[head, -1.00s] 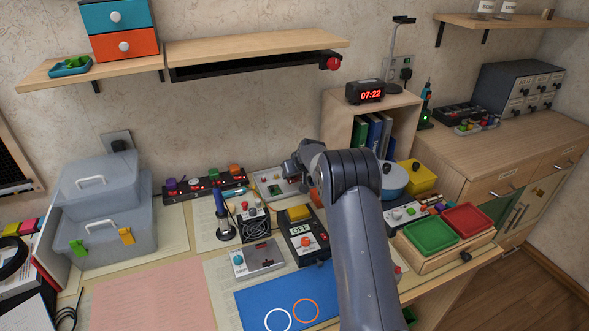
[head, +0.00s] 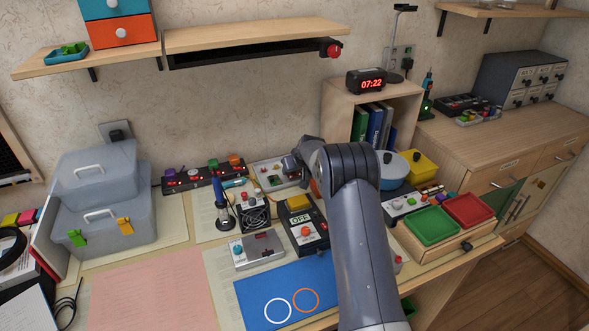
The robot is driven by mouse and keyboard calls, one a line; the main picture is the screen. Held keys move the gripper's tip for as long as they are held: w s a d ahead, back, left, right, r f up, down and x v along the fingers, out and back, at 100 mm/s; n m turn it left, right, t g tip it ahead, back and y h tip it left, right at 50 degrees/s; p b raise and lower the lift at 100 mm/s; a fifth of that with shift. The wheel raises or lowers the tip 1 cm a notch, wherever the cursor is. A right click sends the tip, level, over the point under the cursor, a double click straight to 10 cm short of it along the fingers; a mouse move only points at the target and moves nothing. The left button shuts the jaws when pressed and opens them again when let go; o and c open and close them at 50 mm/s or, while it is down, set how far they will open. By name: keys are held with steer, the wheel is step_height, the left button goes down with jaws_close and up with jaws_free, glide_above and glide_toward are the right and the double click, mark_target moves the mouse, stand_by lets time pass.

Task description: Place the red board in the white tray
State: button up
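A whitish shallow tray (head: 267,174) lies at the back of the desk, against the wall, with small items in it, one of them green. My gripper (head: 291,164) is at the right part of this tray, at the far end of my arm. Its fingers are small and partly hidden by my wrist, so I cannot see whether they are open or hold anything. I cannot make out a red board for certain; my arm hides part of the desk behind it.
A soldering iron stand (head: 224,212), a small fan (head: 254,216) and a black box with a yellow top (head: 306,228) stand before the tray. A blue mat (head: 262,284) lies in front. Green (head: 432,226) and red (head: 468,209) bins are at right. A shelf (head: 255,33) hangs above.

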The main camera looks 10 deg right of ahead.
steer(key=shift+f, duration=0.35)
steer(key=o, duration=1.1)
steer(key=shift+r, duration=0.1)
steer(key=b+v, duration=0.1)
steer(key=v, duration=0.9)
steer(key=shift+s+d+r, duration=0.1)
steer(key=shift+s+r, duration=0.15)
steer(key=shift+r, duration=0.05)
steer(key=shift+f, duration=0.1)
steer(key=x, duration=1.1)
steer(key=shift+p, duration=0.35)
steer(key=shift+r, duration=0.45)
